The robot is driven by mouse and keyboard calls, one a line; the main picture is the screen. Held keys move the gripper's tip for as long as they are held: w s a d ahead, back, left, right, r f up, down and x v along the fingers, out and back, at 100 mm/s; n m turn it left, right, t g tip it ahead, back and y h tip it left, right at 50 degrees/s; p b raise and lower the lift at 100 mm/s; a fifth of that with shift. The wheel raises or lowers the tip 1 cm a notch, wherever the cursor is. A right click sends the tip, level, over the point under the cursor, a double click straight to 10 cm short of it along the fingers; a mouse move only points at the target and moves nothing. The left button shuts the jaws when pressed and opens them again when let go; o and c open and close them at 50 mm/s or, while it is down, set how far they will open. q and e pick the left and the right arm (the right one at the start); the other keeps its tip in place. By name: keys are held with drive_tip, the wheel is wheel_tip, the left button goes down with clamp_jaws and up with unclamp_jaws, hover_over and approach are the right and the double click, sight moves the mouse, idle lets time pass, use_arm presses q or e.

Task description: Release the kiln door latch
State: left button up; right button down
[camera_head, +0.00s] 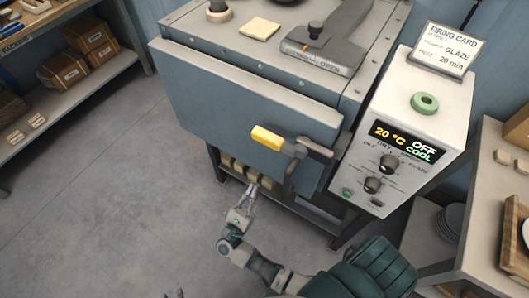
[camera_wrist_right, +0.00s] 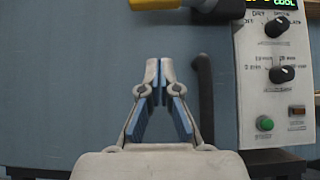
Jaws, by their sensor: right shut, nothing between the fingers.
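The kiln door (camera_head: 225,85) is a grey-blue panel that looks closed. Its latch has a yellow grip (camera_head: 267,138) pointing left and a grey pivot (camera_head: 293,148) near the door's lower right. In the right wrist view the yellow grip (camera_wrist_right: 180,5) is cut off at the top edge. My right gripper (camera_head: 254,186) is shut and empty, below the latch and apart from it. In the wrist view its fingertips (camera_wrist_right: 159,68) meet in front of the door (camera_wrist_right: 70,80). Small dark tips at the head view's bottom edge may be my left gripper (camera_head: 175,294); its state is unclear.
The control box (camera_head: 415,115) stands right of the door, its display reading 20 °C, OFF, COOL. A dark vertical bar (camera_wrist_right: 204,100) is just right of my right fingers. A shelf with boxes (camera_head: 90,50) is at left; a table (camera_head: 485,200) is at right. The left floor is clear.

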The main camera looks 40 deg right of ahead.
drive_tip(key=p, duration=0.3)
approach(281, 140)
drive_tip(key=w+d, duration=0.4)
drive_tip(key=w, duration=0.1)
use_arm(q)
drive_tip(key=s+a+f+g+y, duration=0.1)
drive_tip(key=s+a+f+g, duration=0.2)
drive_tip(key=s, duration=0.6)
drive_tip(key=shift+f+g+y, duration=0.25)
drive_tip(key=shift+g+y, duration=0.05)
drive_tip(key=shift+g, duration=1)
use_arm(e)
drive_tip(key=shift+s+a+r, duration=0.1)
drive_tip(key=shift+a+r, duration=0.2)
drive_tip(key=shift+r, duration=0.2)
use_arm(q)
drive_tip(key=shift+s, duration=0.1)
